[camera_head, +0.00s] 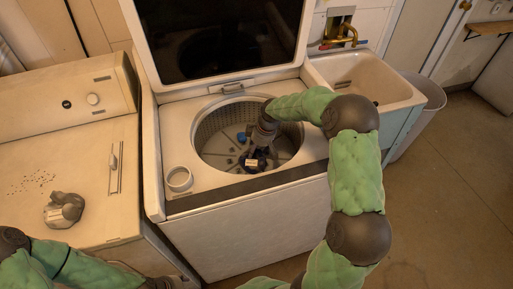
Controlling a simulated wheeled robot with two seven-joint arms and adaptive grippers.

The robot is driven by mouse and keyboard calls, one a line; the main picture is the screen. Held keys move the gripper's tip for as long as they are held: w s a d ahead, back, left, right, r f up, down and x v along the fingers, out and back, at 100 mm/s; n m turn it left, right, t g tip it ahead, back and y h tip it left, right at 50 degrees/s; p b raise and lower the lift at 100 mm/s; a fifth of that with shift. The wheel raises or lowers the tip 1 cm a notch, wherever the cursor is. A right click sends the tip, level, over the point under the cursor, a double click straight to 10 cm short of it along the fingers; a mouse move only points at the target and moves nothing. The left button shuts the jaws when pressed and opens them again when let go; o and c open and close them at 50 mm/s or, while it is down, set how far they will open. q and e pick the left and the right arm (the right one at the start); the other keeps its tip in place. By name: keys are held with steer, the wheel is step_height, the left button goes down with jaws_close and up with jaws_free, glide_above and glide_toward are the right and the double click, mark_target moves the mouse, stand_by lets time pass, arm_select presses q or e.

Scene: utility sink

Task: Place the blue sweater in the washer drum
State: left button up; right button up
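The top-loading washer stands in the middle with its lid raised, and its round drum (207,139) is open. My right arm reaches over from the right, and my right gripper (257,162) is down inside the drum. Its fingers are dark and small here, so I cannot tell whether they are open or shut. A small blue patch (241,137) shows inside the drum beside the gripper; I cannot tell whether it is part of the sweater. No other blue cloth shows. My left arm lies low at the left, and its gripper end (165,283) is mostly cut off by the bottom edge.
A beige machine (80,160) stands left of the washer with a grey object (64,209) on top. A white ring-shaped opening (179,179) is at the washer's front left. A utility sink (365,80) and a pale bin (428,100) stand right. Floor at right is clear.

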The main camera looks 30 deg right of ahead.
steer(key=p+v, duration=0.4)
steer(key=v, duration=0.8)
steer(key=shift+r, duration=0.2)
steer(key=shift+a, duration=0.1)
stand_by(0.7)
